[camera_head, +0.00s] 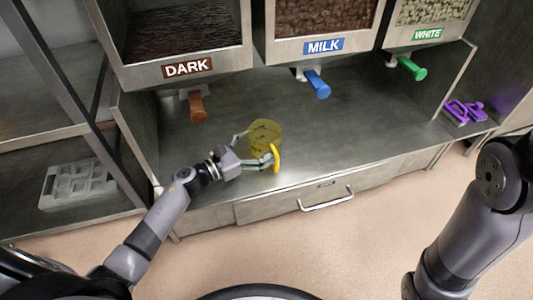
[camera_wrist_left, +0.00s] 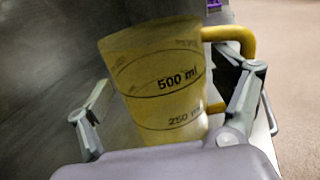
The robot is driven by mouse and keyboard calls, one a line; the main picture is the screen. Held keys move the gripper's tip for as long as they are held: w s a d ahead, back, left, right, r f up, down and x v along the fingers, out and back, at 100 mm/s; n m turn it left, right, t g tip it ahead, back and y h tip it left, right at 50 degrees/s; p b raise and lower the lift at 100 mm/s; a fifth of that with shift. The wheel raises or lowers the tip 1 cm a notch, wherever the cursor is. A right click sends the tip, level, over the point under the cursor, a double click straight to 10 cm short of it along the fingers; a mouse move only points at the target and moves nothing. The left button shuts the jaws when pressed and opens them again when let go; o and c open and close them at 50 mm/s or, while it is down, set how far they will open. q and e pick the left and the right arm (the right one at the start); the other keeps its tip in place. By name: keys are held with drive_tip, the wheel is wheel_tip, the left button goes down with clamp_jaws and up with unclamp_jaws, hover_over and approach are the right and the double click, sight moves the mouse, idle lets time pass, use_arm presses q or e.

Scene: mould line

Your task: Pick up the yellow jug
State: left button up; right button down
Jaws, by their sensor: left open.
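The yellow jug (camera_head: 264,136) is see-through and stands on the metal counter below the dispensers, with its solid yellow handle towards the front right. My left gripper (camera_head: 256,150) is open at the jug, with one finger on each side of it. In the left wrist view the jug (camera_wrist_left: 165,85) shows its 500 ml and 250 ml marks between the open fingers of my left gripper (camera_wrist_left: 165,110). The right finger is close to the handle (camera_wrist_left: 240,38); I cannot tell whether they touch. My right gripper is not in view; only part of that arm shows.
Dispensers labelled DARK (camera_head: 188,67), MILK (camera_head: 323,46) and WHITE (camera_head: 428,34) hang above the counter, with brown, blue and green levers. Purple items (camera_head: 463,112) lie at the right. A mould tray (camera_head: 78,184) sits at the left. The counter right of the jug is clear.

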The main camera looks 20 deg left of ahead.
use_arm(q)
drive_tip(key=shift+x, duration=1.2)
drive_tip(key=shift+c, duration=0.5)
drive_tip(key=c, duration=0.9)
